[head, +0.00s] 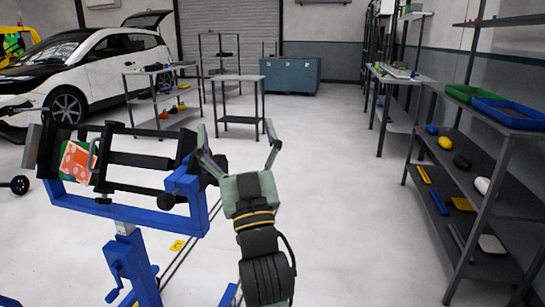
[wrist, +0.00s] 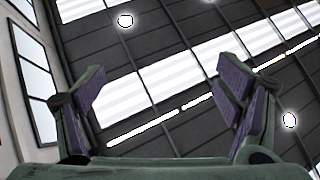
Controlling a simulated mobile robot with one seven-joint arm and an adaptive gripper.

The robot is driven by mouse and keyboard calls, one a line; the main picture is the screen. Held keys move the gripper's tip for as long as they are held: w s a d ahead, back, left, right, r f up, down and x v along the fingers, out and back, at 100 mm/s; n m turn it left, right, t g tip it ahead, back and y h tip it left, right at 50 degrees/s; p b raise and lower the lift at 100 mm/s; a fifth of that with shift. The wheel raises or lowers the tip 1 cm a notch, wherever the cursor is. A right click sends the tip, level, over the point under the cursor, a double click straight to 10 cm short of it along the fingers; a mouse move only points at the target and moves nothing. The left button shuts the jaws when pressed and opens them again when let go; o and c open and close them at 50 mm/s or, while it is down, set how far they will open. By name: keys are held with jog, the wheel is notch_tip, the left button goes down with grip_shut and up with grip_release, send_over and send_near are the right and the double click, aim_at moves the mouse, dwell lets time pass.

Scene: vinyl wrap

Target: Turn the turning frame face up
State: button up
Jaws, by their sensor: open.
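The turning frame (head: 138,165) stands at the left in the head view, black bars and clamps carried on a blue stand (head: 130,212). An orange and green patterned piece (head: 77,161) shows in its left part. My gripper (head: 238,136) is raised just right of the frame's right end, fingers spread and pointing up. It holds nothing. Its left finger overlaps the frame's right end in the picture; I cannot tell whether they touch. In the wrist view my gripper (wrist: 165,95) is open, with only ceiling and windows beyond it.
Shelves (head: 470,170) with trays and tools line the right side. A white car (head: 95,70) and a small cart (head: 160,95) stand at the back left. A small table (head: 238,79) and a teal cabinet (head: 290,75) stand behind. The floor (head: 345,200) between is clear.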

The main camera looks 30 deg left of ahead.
jog(key=w+d+f+m+g+h+p, duration=0.1)
jog(key=w+d+f+m+g+h, duration=0.15)
jog(key=w+d+f, duration=0.4)
jog(key=w+d+f+m+g+h, duration=0.1)
jog(key=w+d+f+h, duration=0.25)
jog(key=w+f, duration=0.5)
jog(key=w+d+f+m+g+h+p, duration=0.15)
jog(key=w+d+f+h, duration=0.25)
jog(key=w+f, duration=0.4)
jog(key=s+a+r+n+g+y, duration=0.2)
jog(key=s+a+n+g+y, duration=0.1)
jog(key=a+g, duration=0.3)
jog(key=s+a+r+n+g+y+p, duration=0.1)
jog(key=s+a+r+n+g+y, duration=0.2)
jog(key=a, duration=0.8)
jog(key=s+a+r+n+g+y+p, duration=0.1)
jog(key=s+a+r+n+g+y, duration=0.2)
jog(key=s+a+n+g, duration=0.3)
jog(key=shift+s+a+r+g, duration=0.15)
jog(key=shift+a+g, duration=0.6)
jog(key=shift+a, duration=0.1)
jog(key=shift+s+a+r+g, duration=0.1)
jog(key=shift+a+g, duration=0.65)
jog(key=shift+a, duration=0.05)
jog(key=shift+c, duration=0.2)
jog(key=c, duration=1.6)
